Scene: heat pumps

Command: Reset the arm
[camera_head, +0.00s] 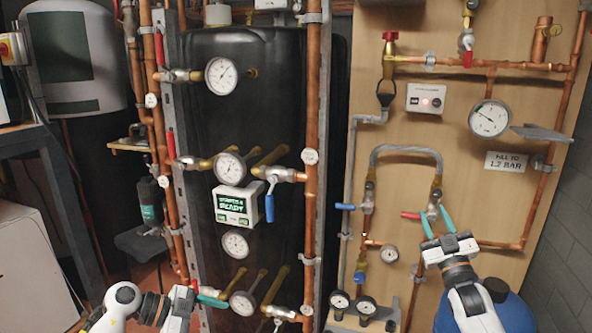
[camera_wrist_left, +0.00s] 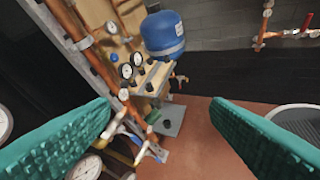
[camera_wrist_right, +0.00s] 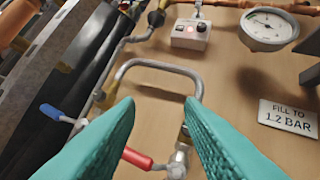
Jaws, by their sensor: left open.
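My right gripper (camera_head: 434,212) is in front of the wooden panel at the right, teal fingers pointing up and apart. In the right wrist view its fingers (camera_wrist_right: 160,102) are open, with a red-handled valve (camera_wrist_right: 137,158) and part of a bent grey pipe (camera_wrist_right: 160,64) visible beyond and between them. I cannot tell whether a finger touches the valve. My left gripper (camera_head: 212,297) is low at the left, by the lower pipework, partly hidden by its own wrist. In the left wrist view its fingers (camera_wrist_left: 160,100) are wide apart, with nothing held between them.
A black tank (camera_head: 265,110) with gauges and a display box (camera_head: 236,205) stands at the centre. Copper pipes (camera_head: 311,120) run upright beside it. A blue vessel (camera_head: 505,312) is below my right gripper.

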